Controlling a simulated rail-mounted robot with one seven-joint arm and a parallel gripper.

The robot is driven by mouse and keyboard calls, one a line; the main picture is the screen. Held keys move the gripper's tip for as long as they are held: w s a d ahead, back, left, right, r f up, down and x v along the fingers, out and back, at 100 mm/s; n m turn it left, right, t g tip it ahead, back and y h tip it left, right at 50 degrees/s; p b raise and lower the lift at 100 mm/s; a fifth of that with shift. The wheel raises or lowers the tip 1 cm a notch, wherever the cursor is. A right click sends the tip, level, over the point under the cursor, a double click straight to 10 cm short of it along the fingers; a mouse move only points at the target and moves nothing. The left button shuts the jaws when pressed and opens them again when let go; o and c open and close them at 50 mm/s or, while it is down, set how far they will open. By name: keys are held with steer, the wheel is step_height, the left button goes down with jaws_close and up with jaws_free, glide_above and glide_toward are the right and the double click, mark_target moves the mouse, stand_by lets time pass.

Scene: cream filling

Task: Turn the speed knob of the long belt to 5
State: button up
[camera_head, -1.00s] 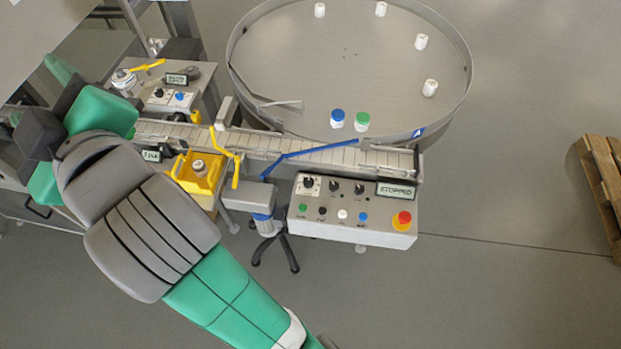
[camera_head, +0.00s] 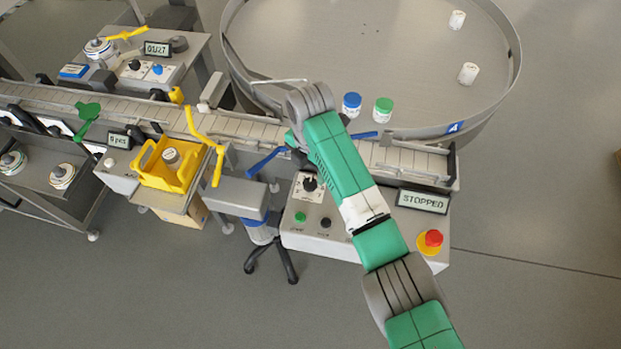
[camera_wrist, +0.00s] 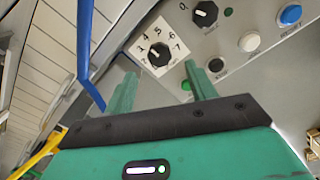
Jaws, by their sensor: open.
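The long belt (camera_head: 245,128) is a slatted conveyor. Its control box (camera_head: 320,240) stands in front and carries a black speed knob (camera_head: 310,184) on a white numbered plate. In the wrist view the knob (camera_wrist: 158,54) sits in the middle of the dial (camera_wrist: 143,64), with small numbers around it; I cannot tell surely which number it points to. My gripper (camera_wrist: 162,72) is open and empty, its two green fingers spread toward the dial, one either side of the knob in the picture. No contact shows. In the head view my arm hides the gripper and part of the box.
A second black knob (camera_wrist: 205,14) and several buttons sit beside the dial. A red emergency button (camera_head: 432,240) and a display (camera_head: 422,201) reading STOPPED are at the right. A blue guide bar (camera_wrist: 85,45) runs left of my fingers. A round turntable (camera_head: 380,60) stands behind.

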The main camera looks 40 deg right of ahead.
mark_target(310, 183)
step_height(310, 183, down, 6)
steer(key=shift+r+b, duration=0.1)
steer(key=shift+b, duration=0.35)
steer(key=c, duration=1)
steer(key=shift+p, duration=0.3)
steer(key=m+p, duration=0.2)
steer(key=m, duration=0.1)
steer(key=shift+r, duration=0.15)
steer(key=shift+m+p, duration=1.1)
steer(key=shift+m, duration=1.2)
steer(key=o, duration=1)
